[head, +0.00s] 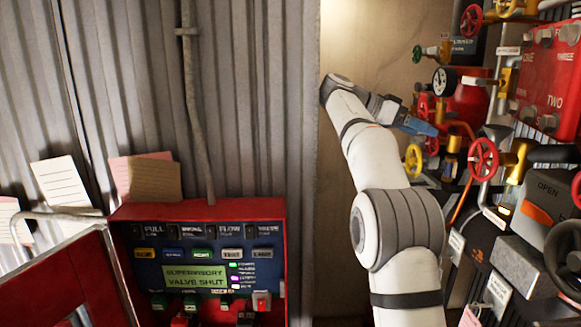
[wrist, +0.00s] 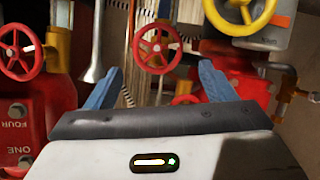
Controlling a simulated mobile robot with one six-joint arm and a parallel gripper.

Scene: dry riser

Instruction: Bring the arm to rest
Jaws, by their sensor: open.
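My arm, white with grey joints, reaches up and forward in the right half of the head view. My gripper (head: 432,130) is at its end, close to the valves and pipes on the right. In the wrist view my gripper (wrist: 160,85) shows two blue fingers spread apart with nothing between them. A red handwheel (wrist: 157,50) shows beyond the gap between the fingers. I cannot tell whether the fingers touch any pipe.
A red panel box (head: 205,212) with a lit display stands at the lower left. Red handwheels (head: 483,158), a yellow handwheel (head: 413,158), a gauge (head: 443,80) and a red box (head: 545,75) crowd the right. A corrugated wall (head: 255,100) stands behind the panel.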

